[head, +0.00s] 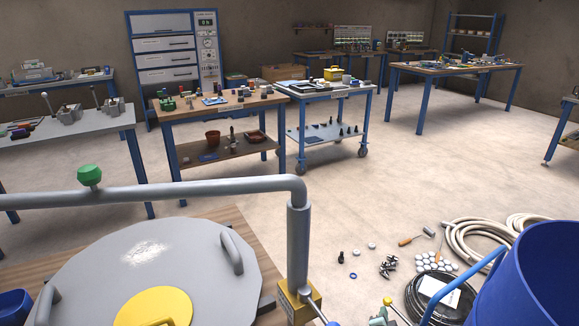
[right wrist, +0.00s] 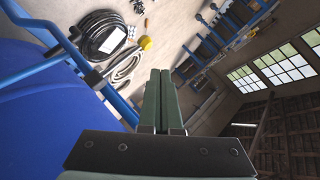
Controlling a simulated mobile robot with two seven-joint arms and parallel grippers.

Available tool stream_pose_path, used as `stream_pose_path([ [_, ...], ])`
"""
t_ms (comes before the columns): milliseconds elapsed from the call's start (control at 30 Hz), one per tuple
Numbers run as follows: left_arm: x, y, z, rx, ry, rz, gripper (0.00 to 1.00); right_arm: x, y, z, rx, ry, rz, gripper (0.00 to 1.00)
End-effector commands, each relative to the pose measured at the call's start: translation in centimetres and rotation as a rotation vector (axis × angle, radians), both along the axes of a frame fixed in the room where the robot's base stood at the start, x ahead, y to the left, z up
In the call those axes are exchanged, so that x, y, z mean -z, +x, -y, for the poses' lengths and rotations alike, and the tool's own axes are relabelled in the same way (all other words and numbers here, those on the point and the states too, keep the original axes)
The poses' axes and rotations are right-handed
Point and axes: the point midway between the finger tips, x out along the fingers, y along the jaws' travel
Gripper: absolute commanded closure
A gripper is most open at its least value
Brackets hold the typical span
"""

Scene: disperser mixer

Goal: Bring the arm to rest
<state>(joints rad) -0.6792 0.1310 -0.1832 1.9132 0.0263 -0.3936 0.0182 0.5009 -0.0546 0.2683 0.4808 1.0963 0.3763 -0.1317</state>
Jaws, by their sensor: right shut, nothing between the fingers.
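My right gripper (right wrist: 159,74) is shut and empty, its two green fingers side by side in the right wrist view. In the head view a small grey-green part of it (head: 379,318) shows at the bottom edge, right of the grey pipe. A yellow knob (right wrist: 146,43) shows just beyond the fingertips in the wrist view. It also shows in the head view (head: 387,300). I cannot tell whether the fingers touch it; they seem apart from it. My left gripper is not in view.
A grey round lid (head: 90,265) with a yellow centre and a grey pipe (head: 200,188) stand in front. A blue drum (head: 530,280) is at right. A black cable coil (head: 415,297), pale hose (head: 465,245) and small parts lie on the floor. Benches stand behind; mid floor is clear.

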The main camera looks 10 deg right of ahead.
Motion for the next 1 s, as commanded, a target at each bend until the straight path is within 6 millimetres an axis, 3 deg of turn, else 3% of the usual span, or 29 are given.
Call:
stream_pose_path([
  [133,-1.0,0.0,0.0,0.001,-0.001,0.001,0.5,-0.2,-2.7,0.2,-0.164,-0.131,-0.012,1.0],
  [267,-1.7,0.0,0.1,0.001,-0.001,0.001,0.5,-0.6,-6.0,-1.5,-0.373,-0.27,-0.048,1.0],
  [567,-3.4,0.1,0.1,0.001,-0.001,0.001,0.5,-1.9,-17.3,-8.8,-0.846,-0.534,-0.196,1.0],
  [800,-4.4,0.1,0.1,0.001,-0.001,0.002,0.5,-4.9,-26.9,-14.0,-1.121,-0.679,-0.313,1.0],
  [1000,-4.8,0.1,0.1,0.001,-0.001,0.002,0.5,-6.9,-30.6,-15.7,-1.212,-0.733,-0.359,1.0],
])
